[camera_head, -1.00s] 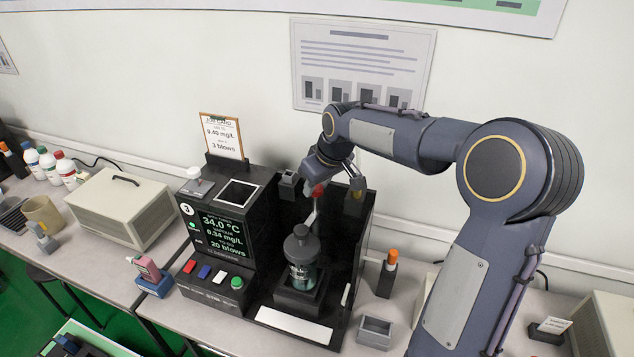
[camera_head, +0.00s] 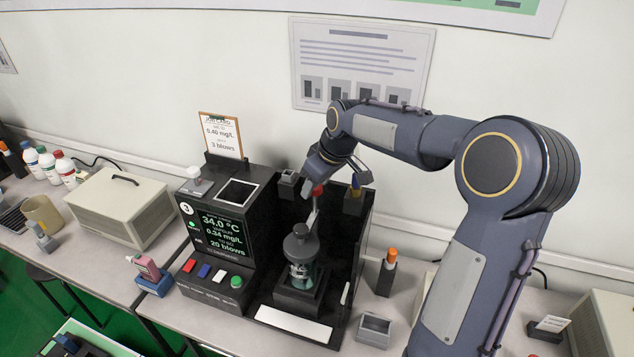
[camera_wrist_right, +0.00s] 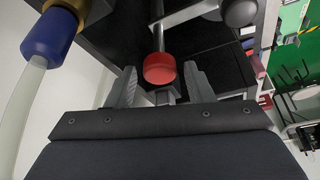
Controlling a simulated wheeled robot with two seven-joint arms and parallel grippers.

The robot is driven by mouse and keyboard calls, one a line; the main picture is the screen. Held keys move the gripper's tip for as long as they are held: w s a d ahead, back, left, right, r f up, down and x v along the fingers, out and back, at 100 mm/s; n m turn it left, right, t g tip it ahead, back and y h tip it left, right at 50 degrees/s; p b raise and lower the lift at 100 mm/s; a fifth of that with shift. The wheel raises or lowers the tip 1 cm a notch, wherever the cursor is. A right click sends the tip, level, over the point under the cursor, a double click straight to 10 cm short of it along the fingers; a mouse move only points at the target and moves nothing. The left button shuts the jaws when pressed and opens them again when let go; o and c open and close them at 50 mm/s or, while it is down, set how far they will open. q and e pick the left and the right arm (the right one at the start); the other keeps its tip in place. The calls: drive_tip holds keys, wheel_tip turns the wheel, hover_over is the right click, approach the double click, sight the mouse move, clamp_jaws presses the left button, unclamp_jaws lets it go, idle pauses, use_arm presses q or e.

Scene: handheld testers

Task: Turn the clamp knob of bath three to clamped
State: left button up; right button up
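The bath marked 3 (camera_head: 223,230) is a black unit with a lit screen and an open bay on its right. A red knob (camera_head: 318,190) sits on a rod in this bay, behind a dark-capped vessel (camera_head: 300,250); it looks like the clamp knob. In the right wrist view the red knob (camera_wrist_right: 160,68) lies between and just ahead of my right gripper's fingertips (camera_wrist_right: 160,82). The fingers are apart, with a gap visible on both sides. In the head view my right gripper (camera_head: 338,177) is over the back of the bay. My left gripper is not in view.
A blue-and-brass fitting (camera_wrist_right: 52,35) with a pale tube is close to the left of my right gripper. A holder with an orange-topped item (camera_head: 388,270) and a grey tray (camera_head: 374,330) stand right of the bath. A beige box (camera_head: 120,207) stands left.

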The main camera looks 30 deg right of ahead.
drive_tip(key=shift+o, duration=0.3)
drive_tip(key=shift+r, duration=0.1)
drive_tip(key=v, duration=0.7)
drive_tip(key=shift+s+r+b, duration=0.2)
drive_tip(key=shift+r+b, duration=0.1)
drive_tip(key=shift+b, duration=0.1)
drive_tip(key=shift+d, duration=0.1)
drive_tip(key=s+a+f+m, duration=0.2)
drive_tip(key=s+a+f, duration=0.1)
drive_tip(key=s, duration=0.5)
drive_tip(key=s+a+f+m+t+y, duration=0.1)
drive_tip(key=s+a+f, duration=0.2)
drive_tip(key=s, duration=0.6)
drive_tip(key=s+a+f+m+y, duration=0.1)
drive_tip(key=s+a+f+m, duration=0.1)
drive_tip(key=s+a, duration=0.4)
drive_tip(key=s+f, duration=0.1)
drive_tip(key=s, duration=0.1)
drive_tip(key=shift+s+a+m, duration=0.3)
drive_tip(key=shift+s+a, duration=0.1)
drive_tip(key=shift+f, duration=0.15)
drive_tip(key=shift+c, duration=0.3)
